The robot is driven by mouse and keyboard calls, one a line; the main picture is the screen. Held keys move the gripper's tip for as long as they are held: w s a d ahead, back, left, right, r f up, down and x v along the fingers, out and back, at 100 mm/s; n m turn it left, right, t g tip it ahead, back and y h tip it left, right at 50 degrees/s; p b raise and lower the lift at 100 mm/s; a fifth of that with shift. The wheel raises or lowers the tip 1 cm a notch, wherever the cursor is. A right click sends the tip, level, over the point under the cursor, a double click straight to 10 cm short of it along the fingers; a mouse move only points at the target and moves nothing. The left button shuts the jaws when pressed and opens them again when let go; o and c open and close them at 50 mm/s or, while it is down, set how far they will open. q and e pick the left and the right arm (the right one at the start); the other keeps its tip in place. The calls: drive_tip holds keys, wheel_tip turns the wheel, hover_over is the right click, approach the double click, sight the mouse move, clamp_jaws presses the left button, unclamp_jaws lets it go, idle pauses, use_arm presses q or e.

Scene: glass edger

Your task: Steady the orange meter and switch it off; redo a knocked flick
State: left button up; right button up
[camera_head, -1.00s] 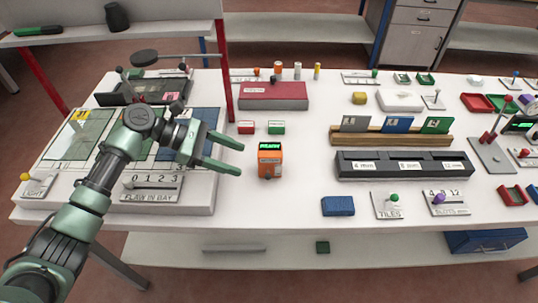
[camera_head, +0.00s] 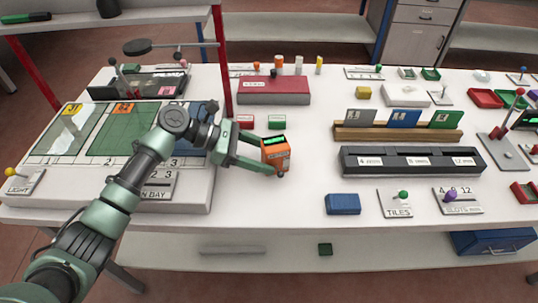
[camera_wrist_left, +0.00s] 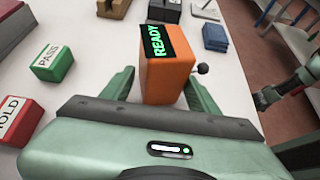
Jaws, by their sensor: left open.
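The orange meter (camera_head: 275,157) stands on the white bench in the head view, and its lit green display reads READY in the left wrist view (camera_wrist_left: 168,80). A small black ball-ended lever (camera_wrist_left: 203,68) sticks out from its right side in the wrist view. My left gripper (camera_head: 262,157) is open, with one finger on each side of the meter's lower part. A narrow gap shows beside the right finger in the wrist view; contact on the left is unclear. The meter looks slightly turned or tilted in the head view; I cannot tell which.
Red HOLD (camera_wrist_left: 17,120) and green PASS (camera_wrist_left: 52,64) blocks lie close beside the left gripper. A blue block (camera_head: 343,204) and a dark slotted rack (camera_head: 410,160) are to the right. The bench in front of the meter is clear.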

use_arm(q)
drive_tip(key=shift+d+f, duration=0.25)
drive_tip(key=shift+d, duration=0.05)
drive_tip(key=shift+f, duration=0.1)
use_arm(e)
drive_tip(key=shift+s+r, duration=0.15)
